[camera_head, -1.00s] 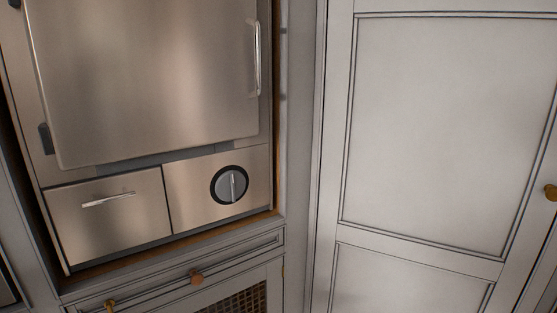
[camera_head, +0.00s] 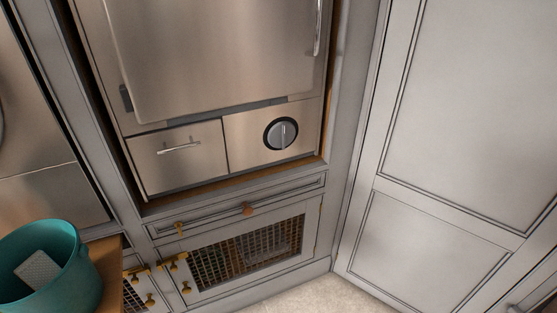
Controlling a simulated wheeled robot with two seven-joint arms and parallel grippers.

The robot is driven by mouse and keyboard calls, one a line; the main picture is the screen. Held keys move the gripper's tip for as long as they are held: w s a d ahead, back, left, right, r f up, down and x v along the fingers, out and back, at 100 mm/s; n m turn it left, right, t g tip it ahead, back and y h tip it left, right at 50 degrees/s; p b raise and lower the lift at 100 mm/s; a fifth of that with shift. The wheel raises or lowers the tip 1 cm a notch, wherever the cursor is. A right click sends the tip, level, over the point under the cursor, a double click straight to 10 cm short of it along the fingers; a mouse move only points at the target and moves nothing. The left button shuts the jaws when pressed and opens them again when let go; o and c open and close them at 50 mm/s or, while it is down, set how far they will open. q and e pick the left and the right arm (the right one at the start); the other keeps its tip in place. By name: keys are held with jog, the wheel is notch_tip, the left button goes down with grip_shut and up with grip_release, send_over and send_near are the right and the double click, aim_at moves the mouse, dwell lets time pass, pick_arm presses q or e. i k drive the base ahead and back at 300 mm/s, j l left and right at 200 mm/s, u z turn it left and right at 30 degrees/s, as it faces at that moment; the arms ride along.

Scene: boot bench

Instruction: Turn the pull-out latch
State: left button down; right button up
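A narrow grey pull-out front (camera_head: 290,195) sits below the steel appliance. It has a round copper-coloured knob (camera_head: 247,209) near its middle and a small brass latch (camera_head: 180,228) near its left end. The latch is too small in view to tell exactly how it is turned. Another brass latch (camera_head: 172,263) sits at the upper left of the mesh cabinet door (camera_head: 205,286) below. Neither of my grippers is in view.
The steel appliance (camera_head: 215,60) has a round dial (camera_head: 281,133) and a small drawer (camera_head: 175,160). A teal bucket (camera_head: 60,270) holding a pale object stands on a wooden surface (camera_head: 105,265) at lower left. A tall grey panelled door (camera_head: 470,130) is at right. Pale floor (camera_head: 300,296) shows at bottom.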

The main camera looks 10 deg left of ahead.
aim_at(178, 225)
jog(key=u, duration=1.15)
